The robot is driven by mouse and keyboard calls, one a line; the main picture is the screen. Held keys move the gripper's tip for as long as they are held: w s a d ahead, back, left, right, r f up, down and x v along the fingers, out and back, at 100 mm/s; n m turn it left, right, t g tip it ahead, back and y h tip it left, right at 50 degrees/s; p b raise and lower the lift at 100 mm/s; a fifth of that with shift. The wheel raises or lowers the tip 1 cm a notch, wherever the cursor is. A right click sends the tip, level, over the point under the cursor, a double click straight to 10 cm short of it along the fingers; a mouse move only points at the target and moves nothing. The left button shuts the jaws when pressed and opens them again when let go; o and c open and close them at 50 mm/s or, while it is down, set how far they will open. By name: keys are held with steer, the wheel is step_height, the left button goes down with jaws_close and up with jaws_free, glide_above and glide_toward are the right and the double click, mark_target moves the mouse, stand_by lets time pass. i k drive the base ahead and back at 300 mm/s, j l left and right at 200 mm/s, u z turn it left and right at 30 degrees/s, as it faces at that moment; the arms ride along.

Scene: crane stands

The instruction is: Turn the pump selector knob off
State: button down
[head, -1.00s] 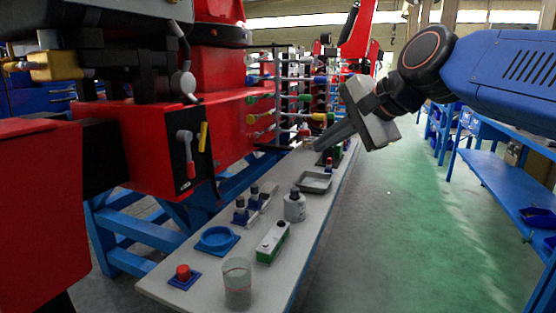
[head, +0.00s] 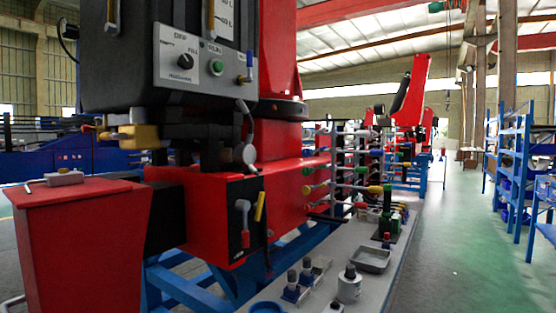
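A grey control panel (head: 240,82) sits on the front of the black tank housing, upper left of centre in the head view. A round black knob (head: 185,61) is on the panel's left part, with small lettering around it. A blue-handled valve (head: 246,67) is at the panel's right end. My gripper and arm are out of view.
A red box below carries a black plate with a red-tipped lever (head: 243,225) and a yellow handle (head: 260,206). Coloured rods (head: 345,188) jut out to the right. A long grey bench (head: 378,285) holds bottles and a tray (head: 371,259). The green floor at right is clear.

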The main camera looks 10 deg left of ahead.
mark_target(186, 61)
steer(key=u, duration=1.3)
